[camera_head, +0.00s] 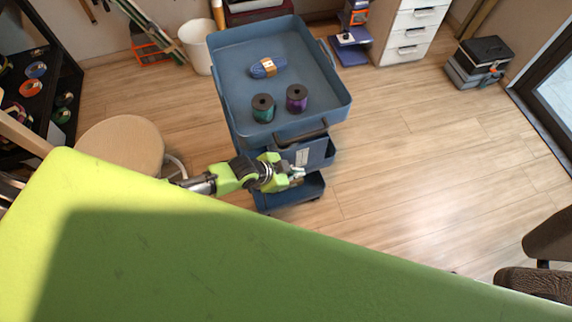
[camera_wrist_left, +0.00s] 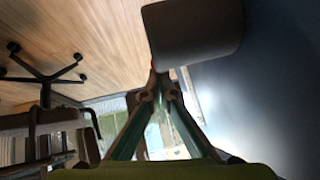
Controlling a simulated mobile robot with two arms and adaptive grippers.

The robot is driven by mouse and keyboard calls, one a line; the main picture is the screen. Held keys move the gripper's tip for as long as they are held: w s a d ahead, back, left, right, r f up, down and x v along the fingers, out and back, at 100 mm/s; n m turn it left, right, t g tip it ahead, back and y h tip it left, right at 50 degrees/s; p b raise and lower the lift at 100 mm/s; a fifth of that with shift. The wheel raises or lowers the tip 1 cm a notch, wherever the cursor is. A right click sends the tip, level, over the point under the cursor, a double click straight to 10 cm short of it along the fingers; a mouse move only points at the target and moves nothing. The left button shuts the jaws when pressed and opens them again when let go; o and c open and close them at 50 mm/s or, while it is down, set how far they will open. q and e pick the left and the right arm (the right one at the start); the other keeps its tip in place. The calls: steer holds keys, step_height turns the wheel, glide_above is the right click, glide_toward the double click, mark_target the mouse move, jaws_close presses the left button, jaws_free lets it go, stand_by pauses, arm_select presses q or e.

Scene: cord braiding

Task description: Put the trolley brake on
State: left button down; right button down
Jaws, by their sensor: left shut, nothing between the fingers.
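The blue trolley (camera_head: 324,97) stands at the back middle, with a deep top tray, a lower bin and a bottom shelf. A dark handle (camera_head: 301,135) is on its near side. My left gripper (camera_head: 299,174) is in front of the trolley's near side, below the handle and over the bottom shelf. Its fingers (camera_wrist_left: 155,78) are together and empty in the left wrist view. Their tips are close to the edge of a dark rounded part (camera_wrist_left: 195,30); I cannot tell whether they touch it. I cannot make out the brake for certain. My right gripper is not in view.
The top tray holds a blue cord bundle (camera_head: 268,67), a green spool (camera_head: 263,108) and a purple spool (camera_head: 297,98). A round stool (camera_head: 121,145) stands left of the trolley. A green surface (camera_head: 250,265) fills the foreground. The floor right of the trolley is clear.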

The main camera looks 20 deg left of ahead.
arm_select(q)
steer(key=shift+r+p, duration=0.7)
steer(key=shift+r, duration=0.1)
steer(key=v, duration=1.2)
steer(key=shift+d, duration=0.1)
